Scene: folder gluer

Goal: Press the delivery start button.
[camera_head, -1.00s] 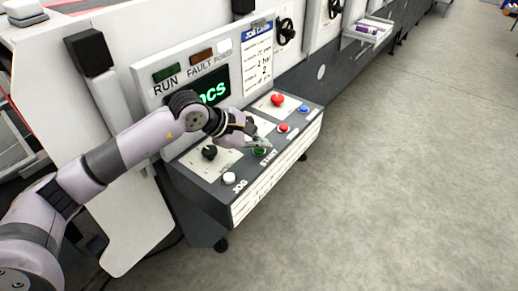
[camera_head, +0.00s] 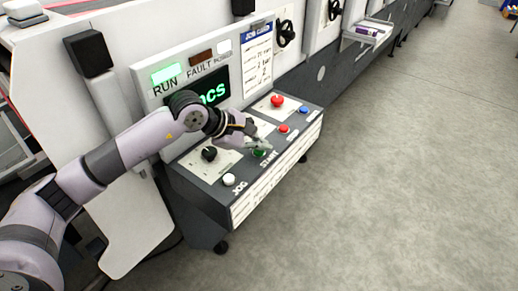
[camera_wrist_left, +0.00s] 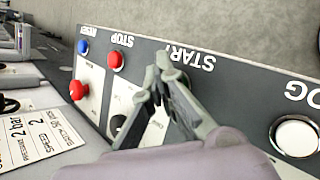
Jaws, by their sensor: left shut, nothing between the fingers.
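The green start button (camera_head: 258,153) sits on the sloped control panel (camera_head: 207,179) beside the printed word START. My left gripper (camera_head: 264,146) is shut and empty, with its fingertips right at this button and partly covering it. The RUN lamp (camera_head: 166,73) glows bright green. My right gripper is out of view.
A display (camera_head: 213,90) stands behind my arm.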

